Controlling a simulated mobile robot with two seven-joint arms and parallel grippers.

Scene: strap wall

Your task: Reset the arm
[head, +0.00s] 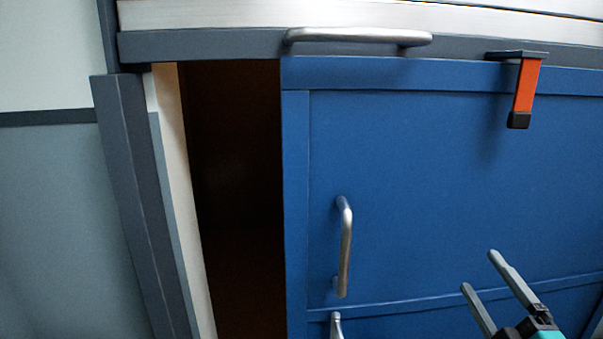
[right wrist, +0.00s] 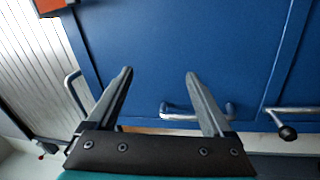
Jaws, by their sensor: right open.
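My right gripper (head: 480,271) is at the lower right of the head view, in front of the blue door (head: 420,175). Its two grey fingers are apart with nothing between them. In the right wrist view the open right gripper (right wrist: 159,73) faces the blue panel (right wrist: 160,40), with bare panel between the fingertips. My left gripper is in neither view.
The door carries a silver vertical handle (head: 345,245). A dark opening (head: 235,170) lies left of it. A silver bar handle (head: 358,37) is above. An orange strap (head: 525,86) hangs at the upper right. The wrist view shows a handle with a dark knob (right wrist: 287,132).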

